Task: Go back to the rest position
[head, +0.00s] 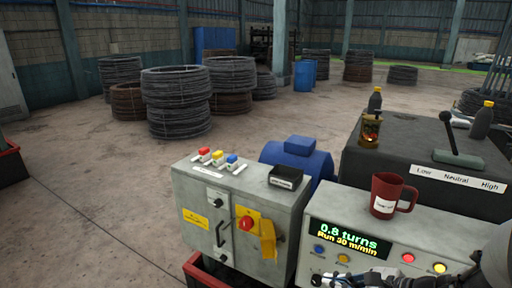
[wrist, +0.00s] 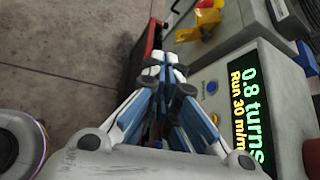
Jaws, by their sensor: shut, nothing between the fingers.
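My gripper (wrist: 168,72) is shut and empty in the wrist view, its blue and grey fingers together. It hangs in front of the grey console with the display (wrist: 245,110) reading 0.8 turns, Run 30 m/min. In the head view my gripper (head: 345,279) shows at the bottom edge, just below the console's display (head: 348,237), and part of my arm is at the lower right corner. I cannot tell whether the fingers touch the console.
A red mug (head: 384,196) stands on the console. A lever (head: 452,137) marked Low, Neutral, High and bottles (head: 481,121) are behind it. A grey cabinet (head: 200,208) with a red knob stands left. Wire coils (head: 178,100) are farther back.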

